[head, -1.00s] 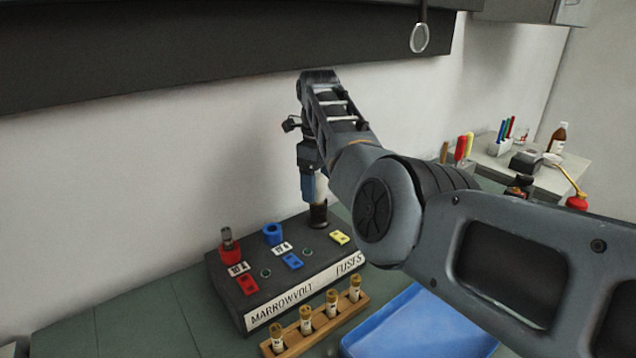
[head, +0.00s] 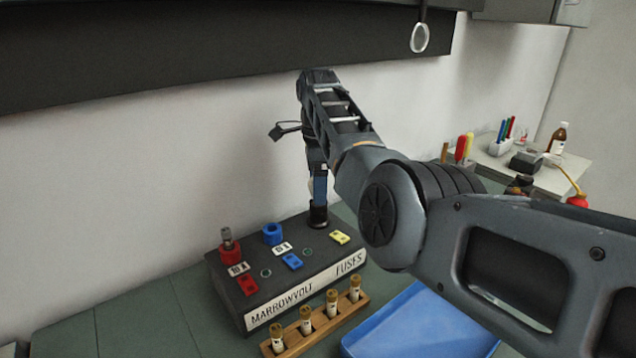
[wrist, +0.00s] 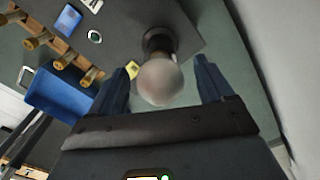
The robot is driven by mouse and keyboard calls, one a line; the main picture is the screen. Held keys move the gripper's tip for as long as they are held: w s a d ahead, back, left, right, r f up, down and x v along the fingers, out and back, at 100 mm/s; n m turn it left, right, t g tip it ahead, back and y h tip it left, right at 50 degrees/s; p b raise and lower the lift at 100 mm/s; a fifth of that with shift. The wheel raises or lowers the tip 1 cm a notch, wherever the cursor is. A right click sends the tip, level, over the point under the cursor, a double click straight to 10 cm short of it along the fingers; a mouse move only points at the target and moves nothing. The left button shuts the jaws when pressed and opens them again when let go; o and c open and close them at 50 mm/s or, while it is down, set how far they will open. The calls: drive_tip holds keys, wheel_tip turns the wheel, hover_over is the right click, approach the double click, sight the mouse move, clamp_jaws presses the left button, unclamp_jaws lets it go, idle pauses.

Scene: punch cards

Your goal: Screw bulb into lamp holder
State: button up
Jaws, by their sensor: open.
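The bulb (wrist: 163,84), round and pale, shows in the wrist view between the two spread blue fingers of my gripper (wrist: 162,68). Its base end meets the black lamp holder (wrist: 158,40); how deep it sits in the holder is hidden. Gaps show on both sides of the bulb, so the open fingers are around it without visibly gripping. In the head view my gripper (head: 319,190) points down over the black lamp holder (head: 318,216) at the back right of the dark fuse box (head: 300,262). The bulb is mostly hidden there by the fingers.
The box also carries a red holder (head: 230,253), a blue ring holder (head: 272,234) and coloured switches. A wooden rack (head: 292,345) of several fuses stands in front, beside a blue tray (head: 425,325). The wall (head: 150,180) is close behind.

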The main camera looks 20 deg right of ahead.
drive_tip(key=n, duration=0.4)
drive_tip(key=shift+n, duration=0.3)
drive_tip(key=n, duration=0.4)
drive_tip(key=c, duration=1)
drive_tip(key=m, duration=0.4)
drive_tip(key=shift+c, duration=0.2)
drive_tip(key=m, duration=0.3)
drive_tip(key=shift+m, duration=0.4)
drive_tip(key=m, duration=0.8)
